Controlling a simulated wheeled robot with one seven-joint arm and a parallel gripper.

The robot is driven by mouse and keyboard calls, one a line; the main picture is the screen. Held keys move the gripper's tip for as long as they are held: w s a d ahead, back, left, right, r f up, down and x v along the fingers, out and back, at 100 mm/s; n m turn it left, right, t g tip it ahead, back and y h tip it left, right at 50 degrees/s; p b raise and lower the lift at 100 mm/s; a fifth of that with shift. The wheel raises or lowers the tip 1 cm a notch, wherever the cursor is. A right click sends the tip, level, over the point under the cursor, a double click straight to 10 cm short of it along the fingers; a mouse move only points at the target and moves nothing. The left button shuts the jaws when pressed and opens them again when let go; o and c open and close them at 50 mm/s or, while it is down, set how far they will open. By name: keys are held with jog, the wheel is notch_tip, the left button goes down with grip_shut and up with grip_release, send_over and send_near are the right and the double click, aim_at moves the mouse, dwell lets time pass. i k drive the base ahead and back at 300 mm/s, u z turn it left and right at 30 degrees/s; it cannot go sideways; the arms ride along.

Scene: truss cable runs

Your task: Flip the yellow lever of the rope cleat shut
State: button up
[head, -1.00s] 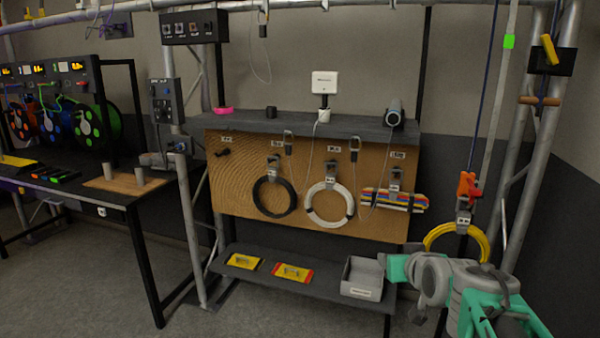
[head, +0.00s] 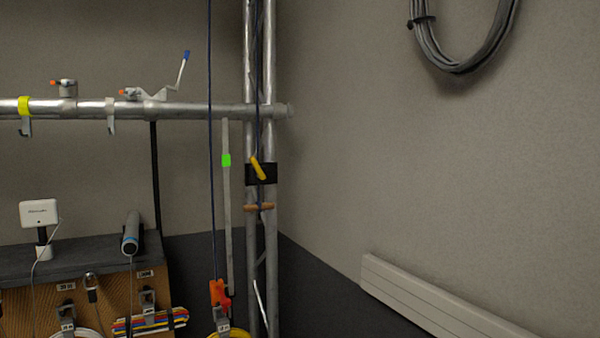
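A dark blue rope (head: 258,90) runs down to the cleat from above. A wooden bar (head: 259,207) crosses just below it. I cannot tell from this distance how the lever sits against the rope. My gripper is out of view.
The truss upright (head: 251,270) stands near the wall corner. An orange device (head: 219,293) hangs on another blue rope, left of it. A horizontal pipe (head: 190,110) crosses above the bench (head: 75,256). A white wall trunking (head: 430,300) runs at right.

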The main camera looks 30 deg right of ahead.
aim_at(260, 174)
jog(key=z, duration=0.3)
jog(key=i, duration=1.1)
jog(key=z, duration=0.35)
